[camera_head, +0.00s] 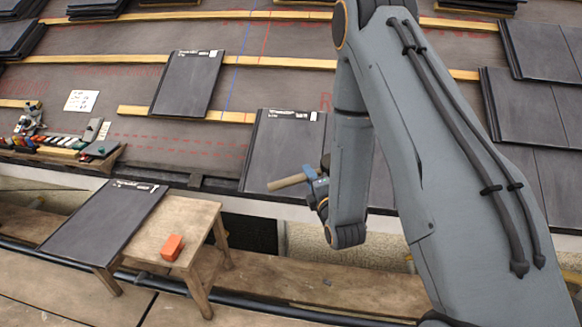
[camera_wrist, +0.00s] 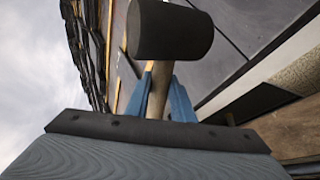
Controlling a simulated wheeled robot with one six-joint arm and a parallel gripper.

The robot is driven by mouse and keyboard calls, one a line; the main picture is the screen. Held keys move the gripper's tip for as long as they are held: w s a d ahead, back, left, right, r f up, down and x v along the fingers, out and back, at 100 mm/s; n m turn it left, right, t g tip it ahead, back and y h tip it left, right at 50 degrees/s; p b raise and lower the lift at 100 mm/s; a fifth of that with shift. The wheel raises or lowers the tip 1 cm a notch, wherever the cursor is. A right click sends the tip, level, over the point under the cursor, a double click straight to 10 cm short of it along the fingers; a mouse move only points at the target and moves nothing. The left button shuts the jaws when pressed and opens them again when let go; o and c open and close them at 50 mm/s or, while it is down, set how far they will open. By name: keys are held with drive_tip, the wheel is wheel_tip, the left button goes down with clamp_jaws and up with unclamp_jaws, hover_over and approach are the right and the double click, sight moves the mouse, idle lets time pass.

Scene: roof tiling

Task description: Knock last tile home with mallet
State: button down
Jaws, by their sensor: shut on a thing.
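My gripper (camera_head: 312,182) has blue fingers and is shut on the mallet. Its pale wooden handle (camera_head: 287,183) sticks out to the left in the head view. In the wrist view the dark, blocky mallet head (camera_wrist: 170,31) is beyond the blue fingers (camera_wrist: 160,97), with the handle between them; the arm hides the head in the head view. A dark tile (camera_head: 270,145) with a white label lies at the lower roof edge, beside and behind my gripper. The arm covers part of the tile row there. Whether the mallet touches a tile cannot be told.
Another labelled tile (camera_head: 187,82) lies higher on the battens. A tile (camera_head: 105,220) and an orange block (camera_head: 172,247) rest on a wooden stool (camera_head: 178,222). Tools lie on a wooden tray (camera_head: 60,152) at left. Laid tiles (camera_head: 530,108) cover the right. Scaffold planks run along the front.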

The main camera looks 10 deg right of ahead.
sight(293, 172)
drive_tip(key=w+a+f+n+t+y+b, duration=0.1)
drive_tip(key=w+a+y+b, duration=0.35)
drive_tip(key=w, duration=0.85)
drive_tip(key=w+f+h+b, duration=0.2)
drive_tip(key=w+f+b, duration=0.1)
drive_tip(key=f+b, duration=0.3)
drive_tip(key=shift+w+d+f+b, duration=0.2)
drive_tip(key=shift+d+b, duration=0.25)
drive_tip(key=shift+b, duration=0.3)
drive_tip(key=shift+s, duration=0.1)
idle(0.4)
drive_tip(key=w+f+b, duration=0.1)
drive_tip(key=f, duration=0.1)
drive_tip(key=w+f+b, duration=0.1)
drive_tip(key=f+b, duration=0.1)
drive_tip(key=w+d+f+b, duration=0.1)
drive_tip(key=f, duration=0.1)
drive_tip(key=shift+w+d, duration=0.1)
drive_tip(key=shift+w, duration=0.05)
drive_tip(key=shift+r, duration=0.3)
drive_tip(key=shift+r, duration=0.15)
drive_tip(key=s+a+r+p, duration=0.1)
drive_tip(key=s+r+p, duration=0.3)
drive_tip(key=r+p, duration=0.3)
drive_tip(key=shift+s+a+r, duration=0.3)
